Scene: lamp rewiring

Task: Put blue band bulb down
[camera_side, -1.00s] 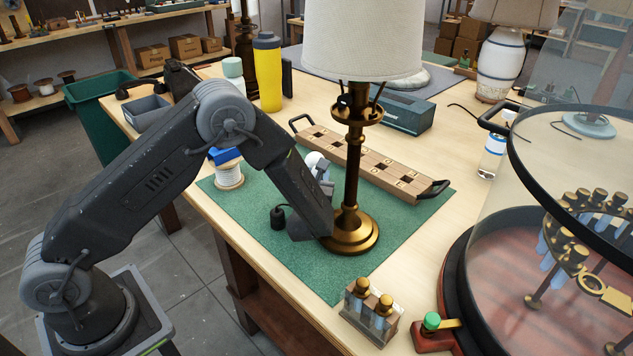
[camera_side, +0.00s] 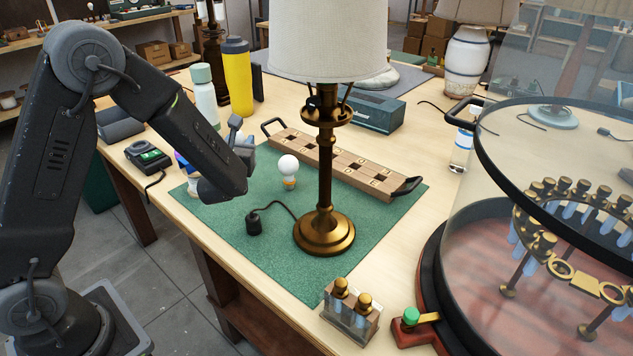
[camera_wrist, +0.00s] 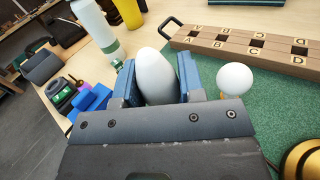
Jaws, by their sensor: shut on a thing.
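My gripper (camera_side: 241,140) is above the left part of the green mat (camera_side: 265,225). In the wrist view its two blue jaws (camera_wrist: 156,80) are shut on a white, egg-shaped bulb (camera_wrist: 155,75). The jaws hide the bulb's lower part, and I see no blue band on it. Another white round bulb (camera_side: 288,167) stands upright on the mat, right of my gripper, and also shows in the wrist view (camera_wrist: 235,79).
A brass lamp (camera_side: 325,235) stands on the mat, its plug (camera_side: 254,224) lying to the left. A lettered wooden rack (camera_side: 335,163) lies behind. A yellow bottle (camera_side: 238,80) and white bottle (camera_side: 205,97) stand at the back.

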